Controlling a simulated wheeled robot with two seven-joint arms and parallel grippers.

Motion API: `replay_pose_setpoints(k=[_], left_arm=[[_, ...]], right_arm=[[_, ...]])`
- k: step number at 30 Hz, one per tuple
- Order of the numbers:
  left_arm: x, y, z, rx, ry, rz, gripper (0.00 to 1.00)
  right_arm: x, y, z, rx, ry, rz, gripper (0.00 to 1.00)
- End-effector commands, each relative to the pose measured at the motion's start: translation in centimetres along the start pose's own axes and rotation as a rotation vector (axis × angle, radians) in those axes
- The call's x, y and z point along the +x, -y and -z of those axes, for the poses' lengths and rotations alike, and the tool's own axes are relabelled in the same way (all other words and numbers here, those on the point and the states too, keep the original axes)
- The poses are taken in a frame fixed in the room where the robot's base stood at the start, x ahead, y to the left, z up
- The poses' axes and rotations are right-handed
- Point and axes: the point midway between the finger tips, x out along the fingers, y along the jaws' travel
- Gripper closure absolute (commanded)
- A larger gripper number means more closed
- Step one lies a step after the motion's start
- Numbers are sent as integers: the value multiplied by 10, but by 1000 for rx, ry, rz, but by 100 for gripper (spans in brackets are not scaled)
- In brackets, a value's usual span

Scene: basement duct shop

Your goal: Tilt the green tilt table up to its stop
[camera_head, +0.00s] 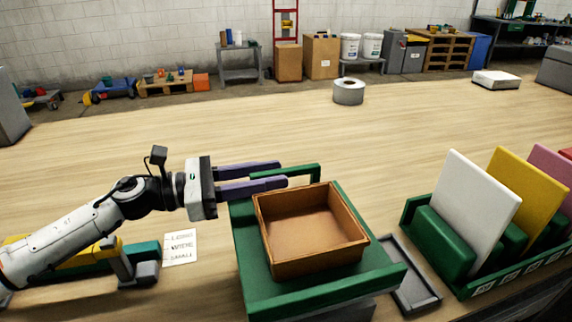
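The green tilt table (248,262) stands at the front middle of the workbench, with a raised lip along its front edge. I cannot tell its exact tilt. An open orange-brown bin (348,245) sits on it and looks empty. A green bar handle (308,169) rises at its far edge. My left gripper (283,174) reaches in from the left at the handle. Its two purple fingers are apart, and the handle's left part shows between them; contact is not clear. My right gripper is not in view.
A dark shallow tray (424,298) lies right of the tilt table. A green rack (418,213) with white, yellow and pink panels stands farther right. A lettered card (181,248) lies at left. A grey tape roll (348,92) stands behind; the bench between is clear.

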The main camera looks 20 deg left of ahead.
Motion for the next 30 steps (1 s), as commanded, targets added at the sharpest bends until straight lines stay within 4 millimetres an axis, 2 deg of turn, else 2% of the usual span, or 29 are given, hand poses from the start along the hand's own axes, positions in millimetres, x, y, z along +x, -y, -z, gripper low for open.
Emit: replay_pose_setpoints(k=[3, 7, 18, 24, 30], left_arm=[[19, 0, -4, 0, 3, 1, 69], [32, 0, -2, 1, 1, 1, 69], [37, 0, 0, 1, -1, 0, 69], [36, 0, 0, 1, -1, 1, 100], [36, 0, -1, 3, -1, 1, 100]], right_arm=[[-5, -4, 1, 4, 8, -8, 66], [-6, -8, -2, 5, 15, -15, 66], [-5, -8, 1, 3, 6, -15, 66], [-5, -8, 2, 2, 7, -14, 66], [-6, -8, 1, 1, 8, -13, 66]])
